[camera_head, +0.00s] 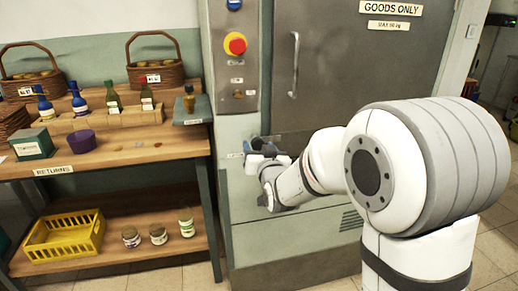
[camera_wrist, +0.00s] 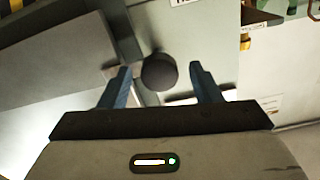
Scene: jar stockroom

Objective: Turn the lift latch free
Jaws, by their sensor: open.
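The goods lift (camera_head: 345,60) is a grey cabinet with a vertical door handle (camera_head: 295,65) and a "GOODS ONLY" sign. My gripper (camera_head: 258,148) is at the lift's lower front, beside a small label. In the wrist view my gripper (camera_wrist: 160,76) is open, with its two blue fingers apart. A dark round knob (camera_wrist: 159,72), which looks like the latch, lies between the fingertips, with a gap on each side. I cannot tell how far it is turned or how deep the fingers reach. In the head view my gripper and arm mostly hide the latch area.
A wooden shelf unit (camera_head: 110,158) with baskets, bottles and jars stands left of the lift, close to my gripper. A yellow crate (camera_head: 65,240) is on its lower shelf. A red and yellow button (camera_head: 235,44) is on the lift's panel above my gripper.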

